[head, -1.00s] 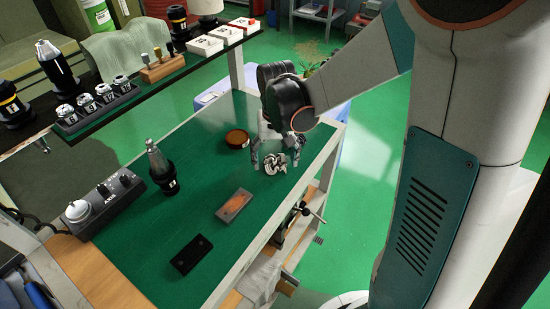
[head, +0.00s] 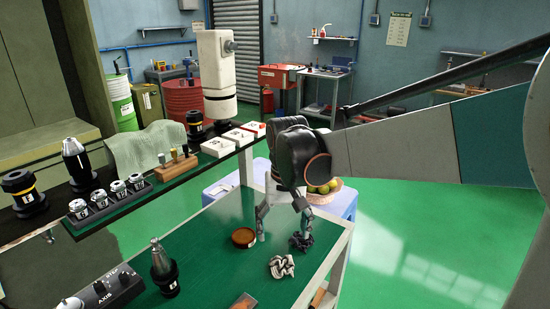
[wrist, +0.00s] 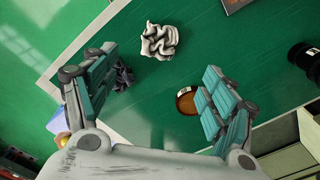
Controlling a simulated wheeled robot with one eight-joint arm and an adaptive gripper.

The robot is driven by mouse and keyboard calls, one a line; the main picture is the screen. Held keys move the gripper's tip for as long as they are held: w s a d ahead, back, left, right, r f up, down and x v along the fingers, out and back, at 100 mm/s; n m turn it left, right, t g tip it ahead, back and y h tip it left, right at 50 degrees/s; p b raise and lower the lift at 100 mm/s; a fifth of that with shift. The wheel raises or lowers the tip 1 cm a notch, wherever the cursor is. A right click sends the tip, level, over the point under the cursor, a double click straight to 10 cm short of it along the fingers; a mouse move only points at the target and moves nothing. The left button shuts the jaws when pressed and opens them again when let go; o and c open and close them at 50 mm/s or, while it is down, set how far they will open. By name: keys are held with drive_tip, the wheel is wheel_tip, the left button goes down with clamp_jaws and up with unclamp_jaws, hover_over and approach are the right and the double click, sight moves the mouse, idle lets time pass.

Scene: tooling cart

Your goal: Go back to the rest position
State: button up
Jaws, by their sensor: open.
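My gripper (head: 281,230) is open over the far end of the green cart top (head: 205,255), with fingers spread and pointing down. In the wrist view its fingers (wrist: 155,95) stand wide apart with nothing between them. A pale crumpled rag (head: 282,266) lies on the cart, nearer the head camera than the gripper; it also shows in the wrist view (wrist: 159,41). A dark crumpled thing (wrist: 124,77) lies by one finger near the cart edge; I cannot tell whether they touch. A round brown dish (head: 243,238) sits to the left, apart from the gripper.
A black tool holder (head: 163,270) stands upright on the cart, with a control box (head: 106,292) at its left. A raised shelf (head: 125,205) with tool holders and white boxes runs along the left. Open green floor (head: 420,240) lies to the right.

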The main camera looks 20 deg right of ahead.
drive_tip(key=s+r+n+t, duration=0.2)
drive_tip(key=s+t, duration=0.5)
drive_tip(key=s, duration=0.8)
drive_tip(key=shift+r+n, duration=0.15)
drive_tip(key=shift+n, duration=0.15)
